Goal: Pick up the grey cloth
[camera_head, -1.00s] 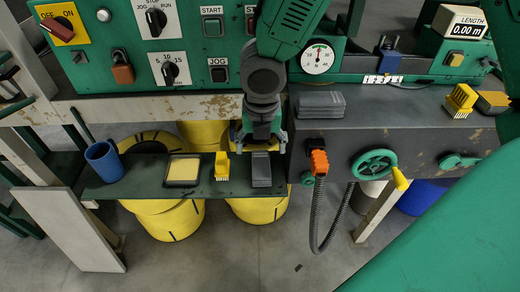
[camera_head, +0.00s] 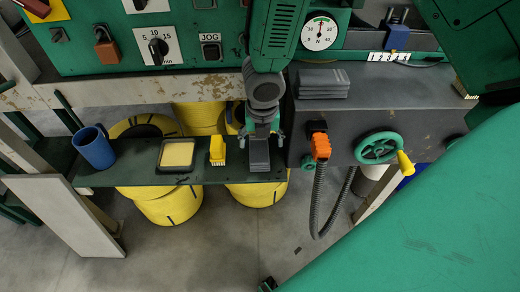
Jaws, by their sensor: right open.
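My right gripper (camera_head: 262,137) hangs down over the dark shelf, open, with a finger on each side of the far end of a dark grey flat piece (camera_head: 259,157). That piece lies on the shelf and may be a folded cloth; I cannot tell whether the fingers touch it. The gripper hides its far end. A grey layered stack (camera_head: 322,84), also like folded cloth, lies on the bench top to the right of the gripper. My left gripper is not in view.
On the shelf (camera_head: 135,178) stand a blue mug (camera_head: 94,149), a yellow-topped tray (camera_head: 177,155) and a yellow brush (camera_head: 217,151), close left of the grey piece. An orange hose fitting (camera_head: 320,146) and green handwheel (camera_head: 378,148) are at right. Green parts cover the right side.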

